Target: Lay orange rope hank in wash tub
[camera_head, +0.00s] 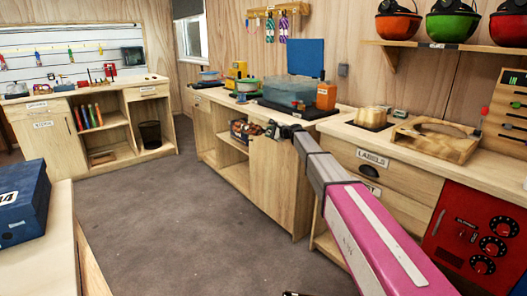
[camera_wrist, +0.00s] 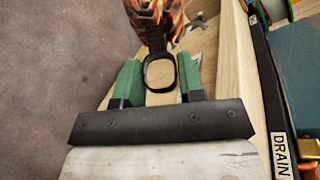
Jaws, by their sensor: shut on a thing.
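The orange rope hank (camera_wrist: 155,14) shows at the top of the wrist view, orange with dark flecks, with a black strap and loop (camera_wrist: 160,73) reaching down between the green fingers of my gripper (camera_wrist: 159,82). My gripper is shut on this loop. In the head view my gripper (camera_head: 270,130) is in front of the bench, with the rope hank (camera_head: 240,131) at its far side, below the worktop level. The wash tub (camera_head: 290,90), translucent blue, stands on the bench behind and above it. In the wrist view a bluish part at the right edge is probably the tub.
A black tray (camera_head: 273,109) lies under the tub; its edge with a DRAIN label (camera_wrist: 281,152) is close to my gripper's right. An orange box (camera_head: 326,96) stands right of the tub, a green-rimmed pot (camera_head: 247,86) left. Open floor (camera_head: 190,200) lies left of the bench.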

